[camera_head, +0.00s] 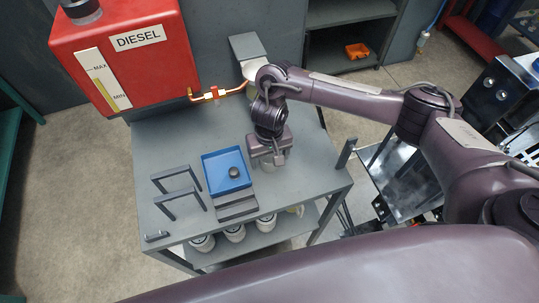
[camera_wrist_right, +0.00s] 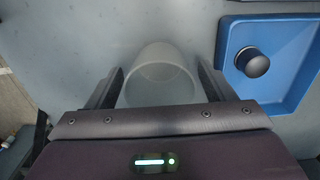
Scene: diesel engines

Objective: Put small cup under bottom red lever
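A small translucent cup (camera_wrist_right: 160,75) stands on the grey table (camera_head: 165,130), just right of a blue tray. In the head view it shows partly below my right gripper (camera_head: 267,162), which hides much of it. In the right wrist view my right gripper (camera_wrist_right: 160,85) has its fingers on both sides of the cup, with narrow gaps near the fingertips. A copper pipe (camera_head: 236,91) with small red parts, perhaps a red lever (camera_head: 213,94), comes from the red diesel tank (camera_head: 160,65) at the table's back. My left gripper is not in view.
The blue tray (camera_head: 211,177) holds a dark round knob (camera_head: 234,172). Dark upright handles (camera_head: 178,188) stand at the table's left front. Several white containers (camera_head: 235,232) sit on the lower shelf. The table's back left is clear.

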